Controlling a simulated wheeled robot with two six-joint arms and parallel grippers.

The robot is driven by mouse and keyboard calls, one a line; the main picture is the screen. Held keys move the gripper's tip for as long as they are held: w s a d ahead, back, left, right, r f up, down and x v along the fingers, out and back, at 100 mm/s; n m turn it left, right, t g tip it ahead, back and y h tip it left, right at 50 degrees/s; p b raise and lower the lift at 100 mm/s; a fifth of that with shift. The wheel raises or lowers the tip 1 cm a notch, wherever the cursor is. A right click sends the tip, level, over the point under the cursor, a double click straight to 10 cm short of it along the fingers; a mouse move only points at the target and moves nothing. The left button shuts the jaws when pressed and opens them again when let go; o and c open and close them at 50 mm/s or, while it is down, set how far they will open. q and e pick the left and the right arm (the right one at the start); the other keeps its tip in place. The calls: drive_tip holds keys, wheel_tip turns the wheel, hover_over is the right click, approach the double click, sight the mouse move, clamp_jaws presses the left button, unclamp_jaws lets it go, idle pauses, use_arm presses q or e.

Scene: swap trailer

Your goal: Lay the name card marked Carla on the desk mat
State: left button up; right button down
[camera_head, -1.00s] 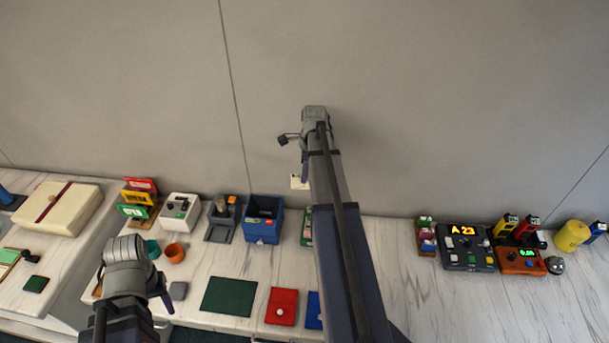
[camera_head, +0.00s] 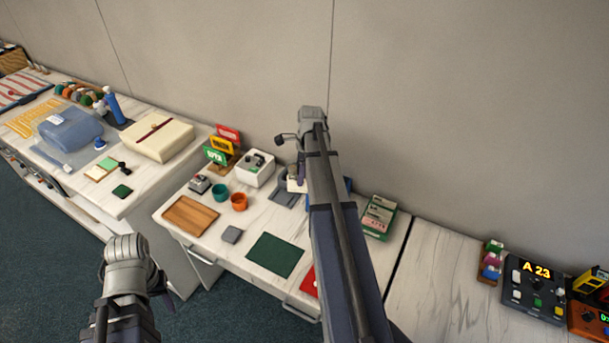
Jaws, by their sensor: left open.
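My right gripper (camera_head: 300,150) is in front of the wall, above the back of the desk. A small pale piece (camera_head: 296,185), like a card, shows just below its fingers and seems held in them. Its marking is too small to read, and the arm hides part of it. A flat dark green mat (camera_head: 275,255), which looks like the desk mat, lies bare near the desk's front edge, below and left of that gripper. My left gripper (camera_head: 150,275) is open and empty, low in front of the desk.
A side desk holds a cream box (camera_head: 158,138).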

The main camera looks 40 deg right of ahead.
drive_tip(key=s+a+f+m+b, duration=0.3)
drive_tip(key=a+f+b, duration=0.1)
drive_tip(key=a, duration=0.5)
drive_tip(key=s+a+f+m+b, duration=0.3)
drive_tip(key=a+f, duration=0.3)
drive_tip(key=a, duration=0.3)
drive_tip(key=shift+a+m+t+b, duration=0.25)
drive_tip(key=shift+m+t+b, duration=0.15)
drive_tip(key=shift+b, duration=0.35)
